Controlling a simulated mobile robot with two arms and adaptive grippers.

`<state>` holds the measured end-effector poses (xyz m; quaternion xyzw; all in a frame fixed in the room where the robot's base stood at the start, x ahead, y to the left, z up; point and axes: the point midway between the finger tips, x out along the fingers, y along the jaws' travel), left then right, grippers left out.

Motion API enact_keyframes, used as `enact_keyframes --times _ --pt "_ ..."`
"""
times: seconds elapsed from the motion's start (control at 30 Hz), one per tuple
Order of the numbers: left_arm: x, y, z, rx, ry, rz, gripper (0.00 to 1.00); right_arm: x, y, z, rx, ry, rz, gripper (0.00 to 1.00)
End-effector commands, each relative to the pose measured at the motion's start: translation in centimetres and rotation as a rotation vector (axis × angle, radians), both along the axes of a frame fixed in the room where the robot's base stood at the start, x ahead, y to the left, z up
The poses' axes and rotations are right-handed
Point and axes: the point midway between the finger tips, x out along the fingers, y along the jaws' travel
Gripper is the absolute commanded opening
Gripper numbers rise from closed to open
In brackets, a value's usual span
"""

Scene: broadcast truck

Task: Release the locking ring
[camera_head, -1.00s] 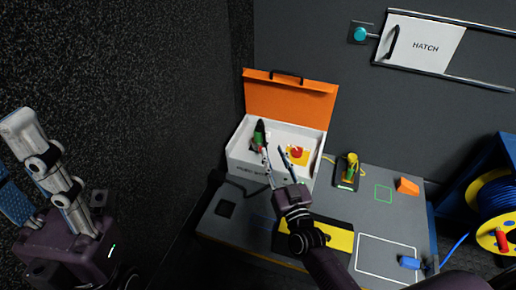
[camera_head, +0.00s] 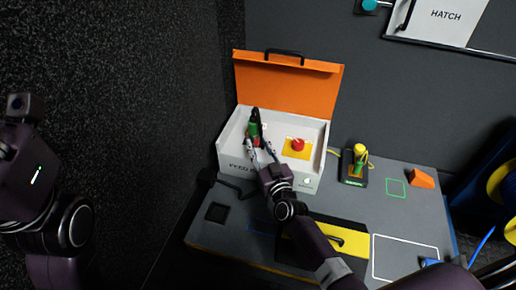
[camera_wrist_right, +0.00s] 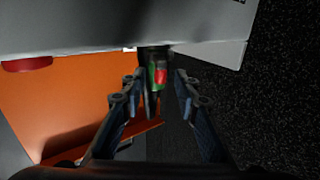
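A black and green connector with a red part (camera_head: 254,129) stands inside the left part of the open white box (camera_head: 308,181). I cannot make out a locking ring on it clearly. My right gripper (camera_head: 261,150) reaches over the front wall of the box toward the connector. In the right wrist view the right gripper (camera_wrist_right: 155,85) is open, and the green and red part of the connector (camera_wrist_right: 158,74) shows between its fingertips, with a gap on each side. I cannot tell how far beyond the tips it is. My left arm is at the left edge; its fingers are not visible.
The orange lid (camera_head: 288,85) stands open behind the box. A red button on a yellow plate (camera_head: 297,145) is right of the connector. A yellow-green device (camera_head: 358,162) and an orange wedge (camera_head: 422,178) sit on the grey table. A hatch (camera_head: 445,18) is on the wall.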

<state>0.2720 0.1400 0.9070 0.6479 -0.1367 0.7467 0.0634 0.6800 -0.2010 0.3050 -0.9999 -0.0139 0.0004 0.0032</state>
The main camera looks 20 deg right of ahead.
Motion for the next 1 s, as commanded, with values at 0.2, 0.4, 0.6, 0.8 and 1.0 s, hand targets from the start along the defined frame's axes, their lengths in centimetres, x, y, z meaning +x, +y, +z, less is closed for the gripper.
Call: enact_keyframes --times 0.2,0.4,0.6,0.8,1.0 --pt "-0.27 -0.02 0.15 0.000 -0.010 0.000 0.40 0.60 0.04 0.03 0.000 0.000 0.000 0.29" --pt "-0.25 -0.03 0.16 0.000 -0.010 0.000 0.40 0.57 0.05 0.05 0.000 0.000 0.000 0.21" --pt "-0.26 -0.04 0.16 0.001 -0.011 0.000 0.40 0.56 0.06 0.05 0.000 0.000 0.000 0.00" --pt "-0.24 -0.04 0.07 0.001 -0.010 0.000 0.40 0.56 0.01 0.03 -0.001 -0.001 0.002 0.00" --pt "-1.03 -0.08 0.15 0.002 -0.041 0.002 0.40 0.68 -0.61 -0.09 -0.009 -0.009 0.059 0.00"
